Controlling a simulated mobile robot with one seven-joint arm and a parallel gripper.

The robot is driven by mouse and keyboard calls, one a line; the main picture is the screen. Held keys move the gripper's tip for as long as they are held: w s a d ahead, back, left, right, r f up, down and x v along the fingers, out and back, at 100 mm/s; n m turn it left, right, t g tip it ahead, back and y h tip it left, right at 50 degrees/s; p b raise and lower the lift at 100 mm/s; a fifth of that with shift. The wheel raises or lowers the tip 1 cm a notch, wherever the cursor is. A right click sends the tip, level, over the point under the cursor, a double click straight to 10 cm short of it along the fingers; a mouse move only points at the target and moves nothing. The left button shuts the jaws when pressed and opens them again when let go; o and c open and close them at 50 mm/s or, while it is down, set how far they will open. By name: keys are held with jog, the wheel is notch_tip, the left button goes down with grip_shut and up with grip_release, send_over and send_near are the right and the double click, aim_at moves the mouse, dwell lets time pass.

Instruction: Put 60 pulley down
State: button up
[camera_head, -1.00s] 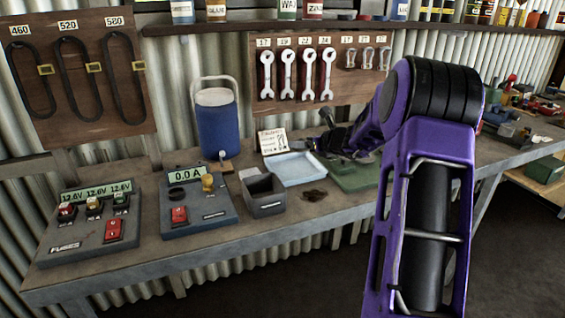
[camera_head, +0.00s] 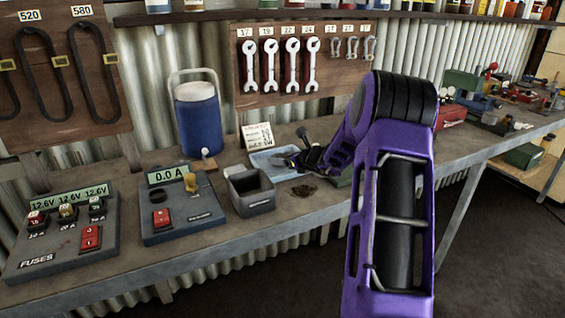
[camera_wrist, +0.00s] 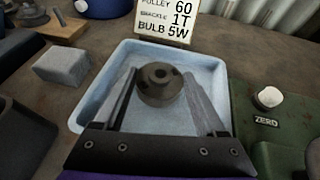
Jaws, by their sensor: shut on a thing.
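My gripper (camera_wrist: 158,96) is shut on a dark round pulley (camera_wrist: 160,76) with a raised hub, seen between the two fingers in the wrist view. The pulley is over the pale blue tray (camera_wrist: 115,62); I cannot tell whether it touches the tray floor. In the head view my gripper (camera_head: 291,161) is over the tray (camera_head: 264,157), and the pulley is too small to make out. A card (camera_wrist: 163,20) behind the tray reads pulley 60, shackle 1T, bulb 5W.
A green scale (camera_wrist: 262,125) marked ZERO stands right of the tray. A grey block (camera_wrist: 62,66) lies to its left. A grey open bin (camera_head: 250,196), an ammeter box (camera_head: 183,215) and a blue cooler (camera_head: 198,122) stand further left. Wrenches (camera_head: 292,65) hang behind.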

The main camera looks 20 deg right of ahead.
jog(key=shift+f, duration=0.35)
jog(key=shift+f, duration=0.1)
jog(key=o, duration=1.5)
jog(key=shift+s+r, duration=0.15)
jog(key=shift+r, duration=0.05)
jog(key=v, duration=1.1)
jog(key=shift+s+d+p, duration=0.1)
jog(key=shift+s+p, duration=0.25)
jog(key=shift+s, duration=0.05)
